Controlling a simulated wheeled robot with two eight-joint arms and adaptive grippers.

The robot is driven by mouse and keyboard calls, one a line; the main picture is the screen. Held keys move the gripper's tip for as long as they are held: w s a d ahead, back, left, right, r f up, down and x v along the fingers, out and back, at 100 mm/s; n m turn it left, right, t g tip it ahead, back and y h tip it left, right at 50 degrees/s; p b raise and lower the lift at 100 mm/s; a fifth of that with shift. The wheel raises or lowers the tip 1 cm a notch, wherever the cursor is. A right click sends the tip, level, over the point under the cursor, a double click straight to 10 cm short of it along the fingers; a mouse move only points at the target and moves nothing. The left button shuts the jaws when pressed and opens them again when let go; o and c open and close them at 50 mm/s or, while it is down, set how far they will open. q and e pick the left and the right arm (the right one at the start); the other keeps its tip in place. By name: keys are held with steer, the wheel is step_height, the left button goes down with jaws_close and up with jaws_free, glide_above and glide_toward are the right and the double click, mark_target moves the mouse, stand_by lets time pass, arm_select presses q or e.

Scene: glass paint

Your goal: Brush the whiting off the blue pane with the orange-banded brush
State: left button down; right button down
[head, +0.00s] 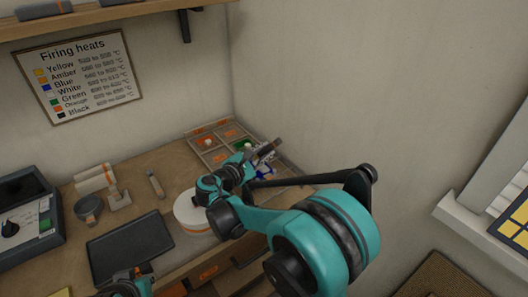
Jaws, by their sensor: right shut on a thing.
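My right gripper (262,155) is at the back corner of the bench, over the right part of a compartment tray. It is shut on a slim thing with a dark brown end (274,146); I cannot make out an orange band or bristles. A small blue patch (263,173) shows just below the gripper; I cannot tell whether it is glass or paint. No blue pane with whiting can be made out.
The compartment tray (194,141) has orange-marked cells. A round white drum (191,222), a dark flat tray (130,250), a dark round jar (88,208), a stamp-like block (119,200) and an open control box (28,215) stand on the bench. Walls close the corner.

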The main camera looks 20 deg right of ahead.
steer(key=shift+f, duration=0.1)
stand_by(0.3)
